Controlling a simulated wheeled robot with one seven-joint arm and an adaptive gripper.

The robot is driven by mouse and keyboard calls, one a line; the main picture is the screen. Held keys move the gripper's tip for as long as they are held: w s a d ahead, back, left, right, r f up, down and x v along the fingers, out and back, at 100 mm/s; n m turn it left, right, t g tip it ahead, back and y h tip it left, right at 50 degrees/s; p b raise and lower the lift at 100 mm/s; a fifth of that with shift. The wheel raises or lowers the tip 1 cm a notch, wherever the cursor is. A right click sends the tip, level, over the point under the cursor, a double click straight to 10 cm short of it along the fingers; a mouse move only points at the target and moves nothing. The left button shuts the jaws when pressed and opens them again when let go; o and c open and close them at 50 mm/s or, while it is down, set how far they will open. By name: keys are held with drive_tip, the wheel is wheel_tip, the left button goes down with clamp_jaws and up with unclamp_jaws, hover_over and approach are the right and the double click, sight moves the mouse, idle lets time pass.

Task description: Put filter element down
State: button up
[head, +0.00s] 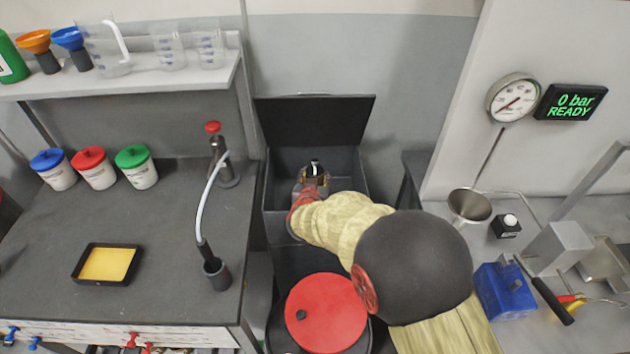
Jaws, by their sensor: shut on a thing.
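My gripper (313,172) is over the open black bin (268,198), in the middle of the head view. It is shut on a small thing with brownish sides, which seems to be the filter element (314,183). My arm and the gripper body hide most of it. I cannot tell whether it touches the bin's floor or hangs above it. The bin's black lid (315,118) stands raised at the back.
A red-lidded drum (325,312) stands in front of the bin. The right bench holds a metal cup (469,205) and blue block (504,291).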

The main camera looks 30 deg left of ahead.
drive_tip(key=shift+f, duration=0.15)
drive_tip(key=shift+f, duration=0.65)
drive_tip(key=o, duration=0.8)
drive_tip(key=shift+s+d+f, duration=0.1)
drive_tip(key=o, duration=0.4)
drive_tip(key=shift+f, duration=0.15)
drive_tip(key=shift+d+f, duration=0.1)
drive_tip(key=shift+s+f, duration=0.1)
drive_tip(key=shift+r, duration=0.4)
drive_tip(key=p+v, duration=0.1)
drive_tip(key=v, duration=0.3)
drive_tip(key=r+p+v, duration=0.1)
drive_tip(key=v, duration=0.3)
drive_tip(key=p+v, duration=0.1)
drive_tip(key=v, duration=0.3)
drive_tip(key=shift+w+r+p, duration=0.2)
drive_tip(key=shift+w+p, duration=0.05)
drive_tip(key=shift+p, duration=0.15)
